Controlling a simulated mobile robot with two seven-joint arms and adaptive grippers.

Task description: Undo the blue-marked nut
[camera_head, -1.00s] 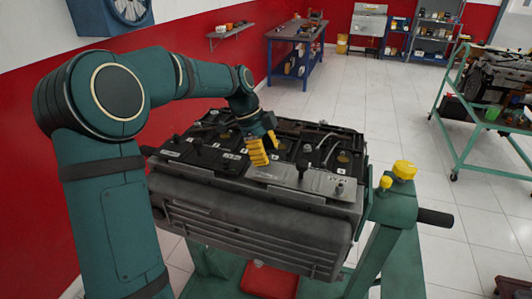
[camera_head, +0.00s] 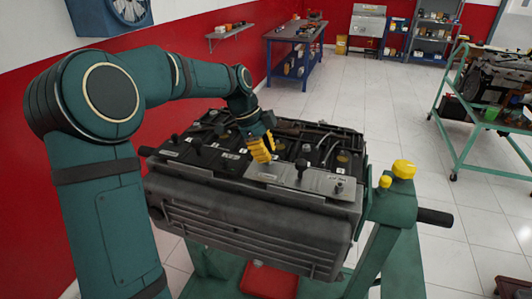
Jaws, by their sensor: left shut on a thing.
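The engine trainer (camera_head: 250,226) is a grey block with a dark top on a green stand. My left gripper (camera_head: 262,158) reaches over it from the left, its yellow fingers pointing down at the edge of the light metal plate (camera_head: 322,184) on top. The fingers are shut at that spot, on what appears to be the nut. The nut and its blue mark are hidden by the fingers. Dark knobs stand near the gripper, one on the left (camera_head: 196,144) and one on the plate (camera_head: 302,168). My right gripper is out of view.
The green stand (camera_head: 393,207) has yellow knobs (camera_head: 403,170) and a dark handle at the right. A red box (camera_head: 268,280) sits below the block. A green cart (camera_head: 452,125) stands at the right, and a workbench (camera_head: 296,35) at the back. The floor between is clear.

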